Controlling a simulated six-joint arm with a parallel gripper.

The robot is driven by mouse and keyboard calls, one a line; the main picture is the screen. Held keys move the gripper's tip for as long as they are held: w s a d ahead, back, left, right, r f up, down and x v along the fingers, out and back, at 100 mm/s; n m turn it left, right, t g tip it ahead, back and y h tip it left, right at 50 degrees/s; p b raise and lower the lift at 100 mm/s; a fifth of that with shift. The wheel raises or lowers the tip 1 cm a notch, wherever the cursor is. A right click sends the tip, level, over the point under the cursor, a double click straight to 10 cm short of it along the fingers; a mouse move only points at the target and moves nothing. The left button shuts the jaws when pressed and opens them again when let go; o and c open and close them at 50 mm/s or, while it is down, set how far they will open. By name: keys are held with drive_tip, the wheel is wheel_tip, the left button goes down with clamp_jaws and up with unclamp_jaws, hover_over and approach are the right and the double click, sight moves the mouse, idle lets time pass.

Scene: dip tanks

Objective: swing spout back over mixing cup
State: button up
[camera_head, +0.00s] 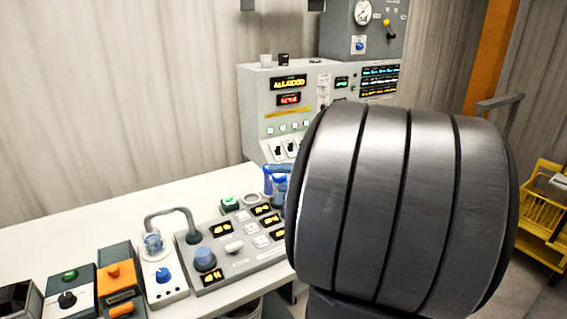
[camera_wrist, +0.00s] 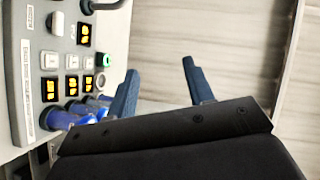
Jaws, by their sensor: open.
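The spout is a grey arched tube (camera_head: 172,212) rising from a dark base at the corner of a grey control panel (camera_head: 236,262). In the head view its free end hangs at a clear mixing cup (camera_head: 153,243) on a small white unit; whether it is exactly centred I cannot tell. In the wrist view only the spout's dark base (camera_wrist: 88,6) and a bit of tube show at the top edge. My gripper (camera_wrist: 160,84) is open and empty, its blue fingers apart beside the panel's edge, away from the spout. My arm hides most of it in the head view.
Blue knob-like parts (camera_wrist: 66,118) sit by the panel edge near one finger. Small button boxes (camera_head: 121,277) stand left of the white unit (camera_head: 163,277). A larger grey console (camera_head: 262,110) stands behind. The bench (camera_head: 105,225) behind the cup is clear.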

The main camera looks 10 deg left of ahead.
drive_tip(key=w+a+f+g+y, duration=0.1)
drive_tip(key=w+a+f+g, duration=0.15)
drive_tip(key=a+f, duration=0.7)
drive_tip(key=m+g, duration=0.1)
drive_tip(key=m, duration=0.1)
approach(165, 209)
drive_tip(key=a+f, duration=0.1)
drive_tip(key=a, duration=0.2)
drive_tip(key=w+a+f, duration=0.1)
drive_tip(key=a, duration=0.7)
drive_tip(key=shift+w+a+f, duration=0.25)
drive_tip(key=shift+w+f, duration=0.05)
drive_tip(key=shift+f, duration=0.1)
clamp_jaws()
